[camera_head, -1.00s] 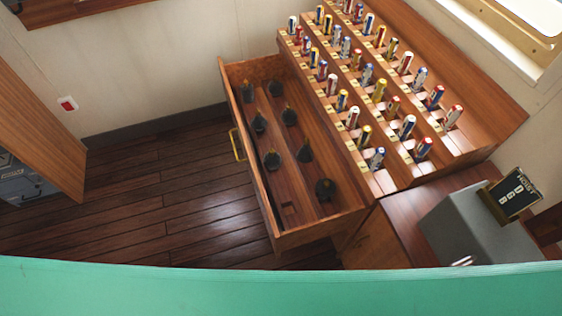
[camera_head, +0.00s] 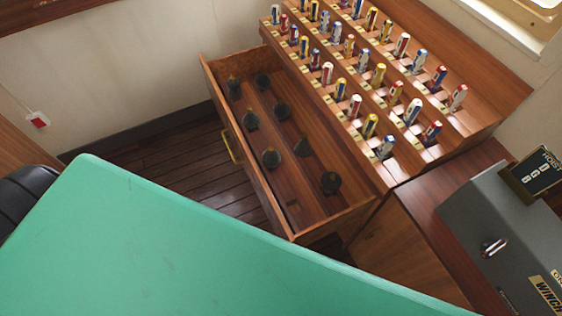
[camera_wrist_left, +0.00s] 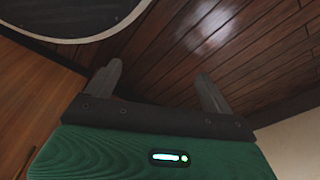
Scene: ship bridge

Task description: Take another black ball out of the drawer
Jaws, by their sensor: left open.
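An open wooden drawer (camera_head: 292,222) shows in the head view, pulled out to the left of a stepped wooden rack. Several black balls with small pointed tops sit in two rows inside it, such as the nearest one (camera_head: 330,182) and one (camera_head: 270,157) in the left row. My left gripper (camera_wrist_left: 160,88) shows in the left wrist view, open, with nothing between its fingers and the wood floor beyond. It is not visible in the head view, and the drawer is not in the wrist view. My right gripper is in neither view.
The stepped rack (camera_head: 440,149) holds several rolled flags in slots. A grey winch box (camera_head: 500,235) stands on the cabinet at right. A large green surface (camera_head: 180,250) fills the head view's lower left. Dark floor (camera_head: 150,150) lies left of the drawer.

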